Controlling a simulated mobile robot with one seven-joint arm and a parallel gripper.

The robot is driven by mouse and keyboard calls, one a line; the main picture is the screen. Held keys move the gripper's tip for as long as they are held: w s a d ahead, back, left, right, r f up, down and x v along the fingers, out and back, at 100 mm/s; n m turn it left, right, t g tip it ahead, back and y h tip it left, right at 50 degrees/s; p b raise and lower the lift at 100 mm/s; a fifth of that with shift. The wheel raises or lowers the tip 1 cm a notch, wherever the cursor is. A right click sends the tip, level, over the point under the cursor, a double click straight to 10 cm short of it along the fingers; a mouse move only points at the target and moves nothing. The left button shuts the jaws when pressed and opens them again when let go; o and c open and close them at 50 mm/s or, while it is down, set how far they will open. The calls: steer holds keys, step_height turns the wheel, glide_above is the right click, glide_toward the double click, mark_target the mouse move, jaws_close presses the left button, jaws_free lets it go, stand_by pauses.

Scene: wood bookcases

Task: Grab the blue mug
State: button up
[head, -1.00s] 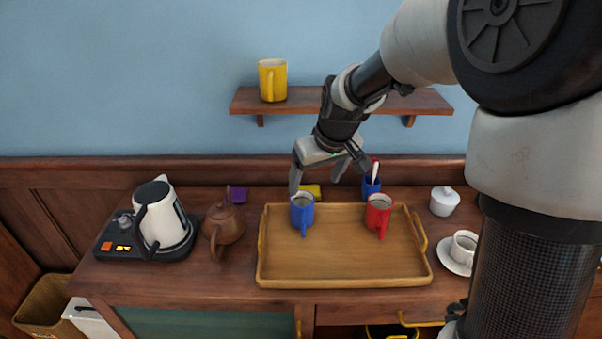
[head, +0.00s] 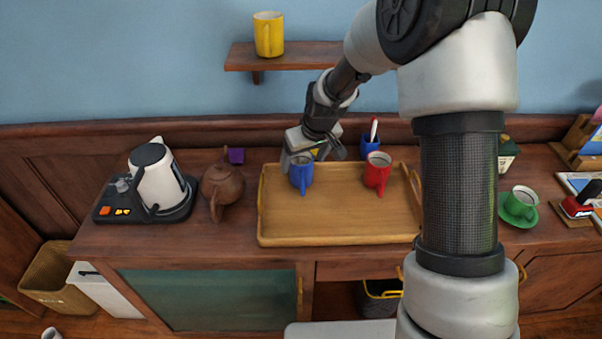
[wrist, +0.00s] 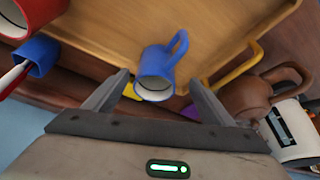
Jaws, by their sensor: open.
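The blue mug (head: 302,175) stands upright on the back left of the wooden tray (head: 335,225), its handle toward the front. My gripper (head: 312,160) is open, behind and partly over the mug in the head view. In the wrist view, the blue mug (wrist: 160,72) shows between and beyond the two fingertips of my gripper (wrist: 160,92). Its open rim faces the camera and its handle points away. I see a gap between the mug and each finger; nothing is held.
A red mug (head: 377,172) stands to the right on the tray. A blue cup with a pen (head: 371,145) is behind it. A brown teapot (head: 222,187) and a kettle (head: 158,180) stand left. A shelf with a yellow mug (head: 269,35) hangs above. The tray's front is clear.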

mark_target(302, 164)
steer(key=x, duration=0.5)
steer(key=shift+w+d+r, duration=0.1)
steer(key=shift+w+d, duration=0.1)
steer(key=shift+w, duration=0.2)
steer(key=shift+c, duration=0.6)
steer(key=c, duration=1.2)
